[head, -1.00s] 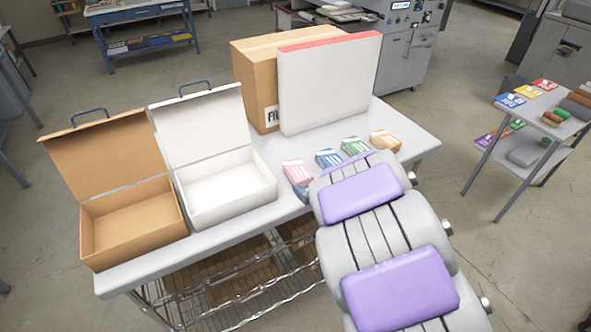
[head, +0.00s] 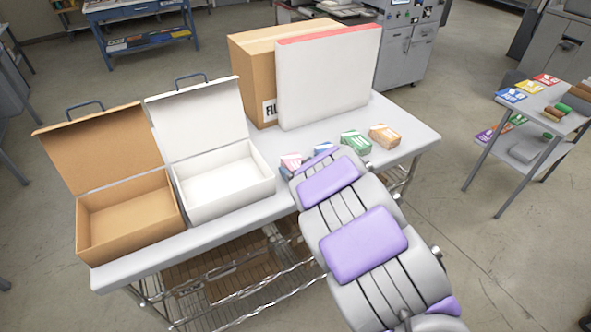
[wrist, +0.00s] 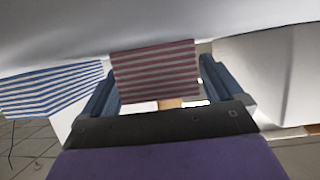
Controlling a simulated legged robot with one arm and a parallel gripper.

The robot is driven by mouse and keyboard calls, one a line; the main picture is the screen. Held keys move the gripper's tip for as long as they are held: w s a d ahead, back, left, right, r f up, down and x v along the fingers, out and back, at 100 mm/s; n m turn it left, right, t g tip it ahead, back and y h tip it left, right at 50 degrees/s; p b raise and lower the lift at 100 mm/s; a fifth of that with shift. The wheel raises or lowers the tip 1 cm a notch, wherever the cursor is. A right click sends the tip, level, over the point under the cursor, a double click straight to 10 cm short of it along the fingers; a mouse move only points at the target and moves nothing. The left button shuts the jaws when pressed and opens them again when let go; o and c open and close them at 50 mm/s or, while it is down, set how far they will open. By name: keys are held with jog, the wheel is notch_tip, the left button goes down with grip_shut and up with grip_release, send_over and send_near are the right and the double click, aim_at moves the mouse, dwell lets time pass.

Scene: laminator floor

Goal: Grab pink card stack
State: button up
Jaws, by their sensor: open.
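The pink card stack (head: 290,161) sits on the grey table, just right of the white box, partly covered by my arm. In the wrist view the pink-striped stack (wrist: 155,62) stands between the two blue fingers of my gripper (wrist: 158,77). The fingers are apart, with a visible gap on the right side of the stack. A blue card stack (head: 325,149) is mostly hidden by my arm; blue-striped cards (wrist: 50,90) show outside the left finger.
The open white box (head: 225,202) and open brown box (head: 130,245) stand to the left. Green (head: 356,143) and orange (head: 385,136) stacks sit to the right. A carton (head: 250,90) and white slab (head: 328,85) stand behind. The table's front edge (head: 195,241) is close.

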jog(key=shift+x, duration=1)
jog(key=shift+s+a+r, duration=0.1)
jog(key=shift+c, duration=0.2)
jog(key=c, duration=1.1)
